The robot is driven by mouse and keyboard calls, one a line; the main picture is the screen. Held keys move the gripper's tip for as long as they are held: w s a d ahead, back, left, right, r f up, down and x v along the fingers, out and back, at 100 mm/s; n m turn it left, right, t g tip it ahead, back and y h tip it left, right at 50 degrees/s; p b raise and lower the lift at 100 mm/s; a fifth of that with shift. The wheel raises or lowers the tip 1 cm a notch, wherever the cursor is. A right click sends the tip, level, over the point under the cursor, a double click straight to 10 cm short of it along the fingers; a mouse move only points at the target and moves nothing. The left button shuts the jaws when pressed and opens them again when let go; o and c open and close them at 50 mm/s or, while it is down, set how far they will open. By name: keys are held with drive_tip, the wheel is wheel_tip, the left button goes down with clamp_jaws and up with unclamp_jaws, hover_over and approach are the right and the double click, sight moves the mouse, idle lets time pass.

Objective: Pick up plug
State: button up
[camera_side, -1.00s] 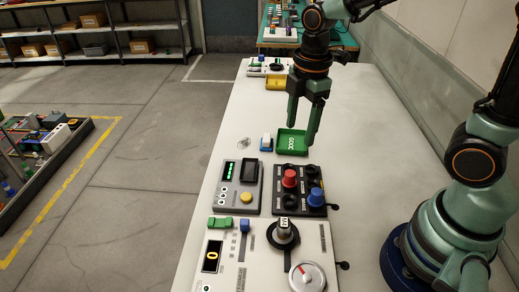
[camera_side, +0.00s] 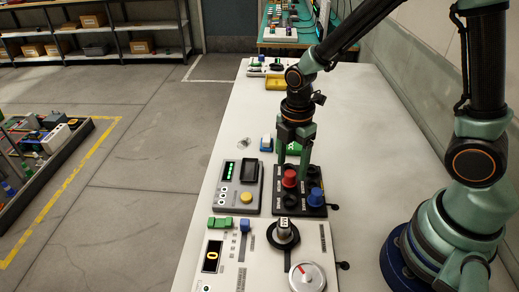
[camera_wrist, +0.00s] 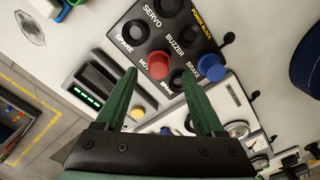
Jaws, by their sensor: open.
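A red plug (camera_side: 289,178) stands upright in the black power block (camera_side: 281,203). My gripper (camera_side: 293,164) points down above the far part of the block, close to the red plug. The wrist view shows the gripper (camera_wrist: 159,74) open, nothing visibly held. I cannot tell whether a finger touches the plug.
A grey meter box (camera_side: 246,183) with a yellow button stands left of the block. A white panel (camera_side: 225,279) with knobs and a dial lies in front.

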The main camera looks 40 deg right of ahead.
drive_tip(key=shift+w+f, duration=0.1)
drive_tip(key=shift+f, duration=1.55)
clamp_jaws()
drive_tip(key=shift+r, duration=0.1)
wheel_tip(320, 180, up, 19)
approach(290, 173)
drive_tip(key=w+d+f, duration=0.2)
drive_tip(key=w+d, duration=0.2)
drive_tip(key=shift+f, duration=2.75)
